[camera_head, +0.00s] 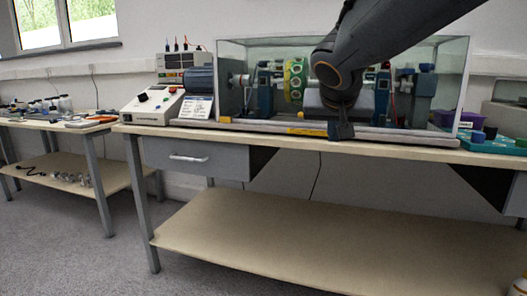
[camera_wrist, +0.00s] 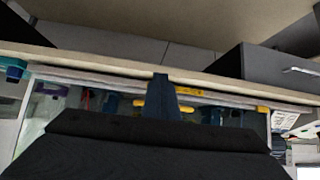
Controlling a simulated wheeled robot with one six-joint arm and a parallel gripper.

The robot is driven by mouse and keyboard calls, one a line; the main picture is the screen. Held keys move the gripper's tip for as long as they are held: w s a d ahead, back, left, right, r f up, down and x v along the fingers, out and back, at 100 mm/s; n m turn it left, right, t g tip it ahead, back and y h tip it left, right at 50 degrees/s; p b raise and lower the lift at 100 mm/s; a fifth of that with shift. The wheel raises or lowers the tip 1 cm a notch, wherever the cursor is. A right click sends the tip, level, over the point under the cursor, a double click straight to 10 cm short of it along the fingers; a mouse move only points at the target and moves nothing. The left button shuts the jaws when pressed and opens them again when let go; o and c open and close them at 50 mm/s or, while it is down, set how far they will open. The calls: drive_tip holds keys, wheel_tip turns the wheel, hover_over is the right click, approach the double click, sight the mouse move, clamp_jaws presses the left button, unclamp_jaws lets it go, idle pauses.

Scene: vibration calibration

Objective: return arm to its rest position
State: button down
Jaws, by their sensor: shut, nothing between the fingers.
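My gripper (camera_head: 341,131) hangs at the end of my dark arm, which reaches in from the upper right in the head view. It is in front of the workbench's front edge and the clear-sided machine enclosure (camera_head: 228,60). The gripper is shut and empty. In the wrist view its dark finger (camera_wrist: 164,98) shows against the bench edge, and the picture appears upside down. My arm hides part of the enclosure. Whether the gripper touches the bench edge cannot be told.
The workbench (camera_head: 200,236) has a lower shelf and a drawer (camera_head: 195,160). A control box (camera_head: 152,105) stands left of the enclosure. A second table (camera_head: 50,165) is at the far left. A purple bin (camera_head: 444,119) sits at the right. Open floor (camera_head: 75,262) lies in front.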

drive_tip(key=s+a+f+n+g+y, duration=0.4)
drive_tip(key=s+a+f+n+g, duration=0.35)
drive_tip(key=s+a+f, duration=1.2)
drive_tip(key=s+a+f+n+g, duration=0.1)
drive_tip(key=s+a+f, duration=0.1)
drive_tip(key=s, duration=0.3)
drive_tip(key=s+a+f+n+g, duration=0.1)
drive_tip(key=s+a+f+n, duration=0.15)
drive_tip(key=s, duration=0.25)
drive_tip(key=d+r+m+p, duration=0.3)
drive_tip(key=d+r+p, duration=0.7)
drive_tip(key=r+p, duration=0.3)
drive_tip(key=d+r+m+p, duration=0.4)
drive_tip(key=d+r+p, duration=0.7)
drive_tip(key=p, duration=0.8)
drive_tip(key=shift+s+r+h, duration=0.25)
drive_tip(key=shift+r+h, duration=0.05)
drive_tip(key=shift+r, duration=0.65)
